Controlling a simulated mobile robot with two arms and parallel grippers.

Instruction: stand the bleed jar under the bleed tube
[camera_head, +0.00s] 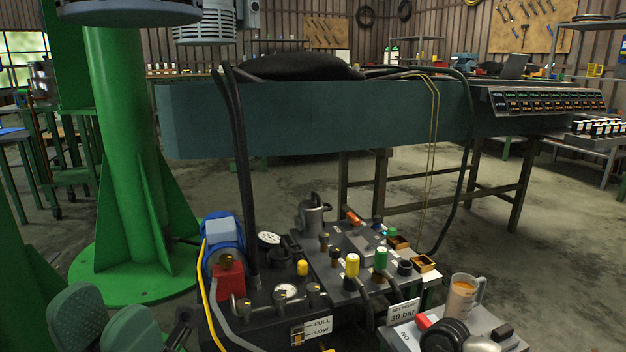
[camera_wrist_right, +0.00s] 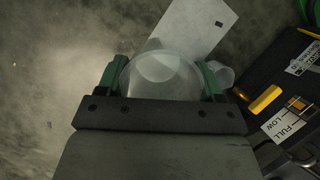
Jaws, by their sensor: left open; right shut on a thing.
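In the right wrist view a clear, round, see-through jar (camera_wrist_right: 165,78), which looks like the bleed jar, sits between the green fingers of my right gripper (camera_wrist_right: 164,82). The gripper is shut on it. Neither shows in the head view. My left gripper (camera_head: 181,328) is open at the bottom left of the head view, left of the dark hydraulic unit (camera_head: 262,312); its fingertips are small and dark there. I cannot pick out the bleed tube for certain. A yellow piece (camera_wrist_right: 265,98) sticks out of the unit's side, right of the jar.
A FULL/LOW gauge label (camera_head: 311,329) is on the unit's front. A pale panel (camera_wrist_right: 200,27) and a small whitish cup-like thing (camera_wrist_right: 222,74) are beyond the jar. A jug of orange fluid (camera_head: 463,297) stands on a tray at right. Left in the wrist view is bare floor.

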